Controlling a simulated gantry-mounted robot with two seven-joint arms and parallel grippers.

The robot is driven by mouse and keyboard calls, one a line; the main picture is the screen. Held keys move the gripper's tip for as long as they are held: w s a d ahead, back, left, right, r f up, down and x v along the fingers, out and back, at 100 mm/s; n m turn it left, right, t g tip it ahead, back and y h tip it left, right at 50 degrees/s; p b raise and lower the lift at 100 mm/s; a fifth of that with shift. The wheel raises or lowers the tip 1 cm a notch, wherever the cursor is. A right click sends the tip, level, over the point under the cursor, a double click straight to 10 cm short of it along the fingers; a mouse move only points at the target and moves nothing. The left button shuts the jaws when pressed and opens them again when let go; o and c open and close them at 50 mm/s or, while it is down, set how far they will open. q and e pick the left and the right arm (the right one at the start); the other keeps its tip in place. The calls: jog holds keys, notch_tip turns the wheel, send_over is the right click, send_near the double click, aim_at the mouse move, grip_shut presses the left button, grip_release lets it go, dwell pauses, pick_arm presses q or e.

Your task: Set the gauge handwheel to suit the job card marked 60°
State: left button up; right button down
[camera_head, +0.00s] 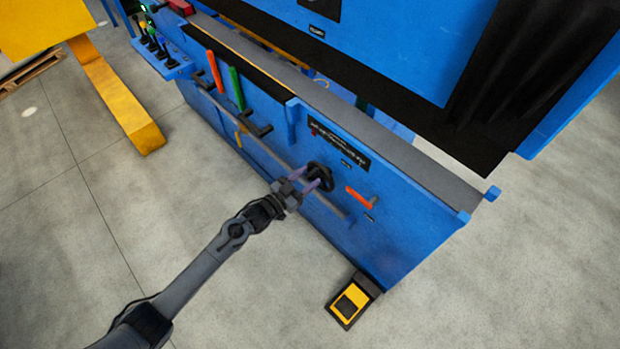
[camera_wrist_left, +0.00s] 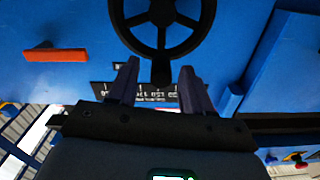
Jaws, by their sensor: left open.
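The black gauge handwheel (camera_head: 320,177) is on the front of the blue machine, below a black scale plate (camera_head: 340,146) with white marks too small to read. In the left wrist view the spoked handwheel (camera_wrist_left: 163,28) fills the top middle, with a black knob or handle at its lower rim. My left gripper (camera_head: 307,182) is at the handwheel; its two purple fingers (camera_wrist_left: 158,82) are apart, one on either side below the knob. I cannot tell whether they touch it. The job card marked 60° cannot be made out. My right gripper is not in view.
An orange lever (camera_head: 359,198) sits right of the handwheel; red (camera_head: 215,72) and green (camera_head: 236,88) levers stand to the left. A yellow-black foot pedal (camera_head: 352,301) lies on the floor. A horizontal rod runs along the panel below the wheel.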

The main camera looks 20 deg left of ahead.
pick_arm(q)
jog(key=shift+w+d, duration=0.25)
jog(key=shift+w, duration=0.45)
grip_shut()
jog(key=shift+d, duration=0.1)
